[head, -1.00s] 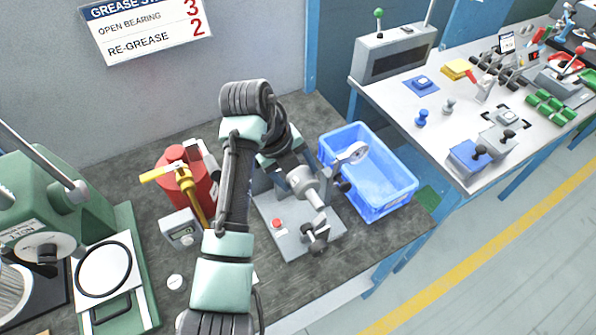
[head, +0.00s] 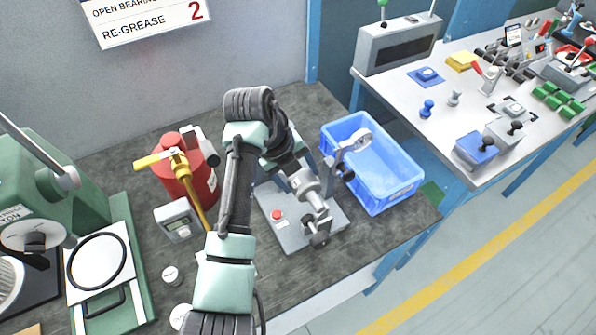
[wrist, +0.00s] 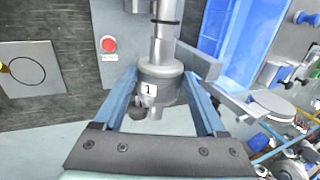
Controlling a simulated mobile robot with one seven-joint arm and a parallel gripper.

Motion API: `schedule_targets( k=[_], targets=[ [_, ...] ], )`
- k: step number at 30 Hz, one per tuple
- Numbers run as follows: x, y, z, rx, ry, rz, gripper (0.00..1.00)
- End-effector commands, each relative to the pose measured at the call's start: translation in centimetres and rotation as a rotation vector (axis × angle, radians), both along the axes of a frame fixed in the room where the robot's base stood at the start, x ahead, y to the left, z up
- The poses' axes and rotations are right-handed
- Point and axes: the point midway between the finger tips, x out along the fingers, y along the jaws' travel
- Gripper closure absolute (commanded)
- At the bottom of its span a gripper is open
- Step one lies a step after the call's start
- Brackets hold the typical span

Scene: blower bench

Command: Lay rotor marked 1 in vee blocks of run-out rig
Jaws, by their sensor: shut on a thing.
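The rotor marked 1 (wrist: 160,88) is a grey cylinder with a thin shaft, its white label facing the wrist camera. My gripper (wrist: 160,75) is shut on its body, one blue finger on each side. In the head view the rotor (head: 308,187) is over the run-out rig (head: 290,236), a grey plate with a red button, a dial gauge (head: 358,140) and a dark knob (head: 319,239). My arm hides part of the rig. The vee blocks are not clearly seen, and I cannot tell whether the shaft touches them.
A blue bin (head: 385,190) stands just right of the rig. A red grease container (head: 185,172) with a yellow-handled pump and a small grey meter (head: 178,219) stand to the left. A green machine (head: 50,215) is at the far left. Bare bench shows in front of the rig.

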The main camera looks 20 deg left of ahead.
Motion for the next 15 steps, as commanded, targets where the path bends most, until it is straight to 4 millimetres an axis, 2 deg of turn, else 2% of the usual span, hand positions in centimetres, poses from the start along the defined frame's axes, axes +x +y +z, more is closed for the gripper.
schedule_targets(
  k=[15],
  targets=[
    [0.2, 0.1, -3.2, 0.002, -0.008, 0.0, 1.0]
  ],
)
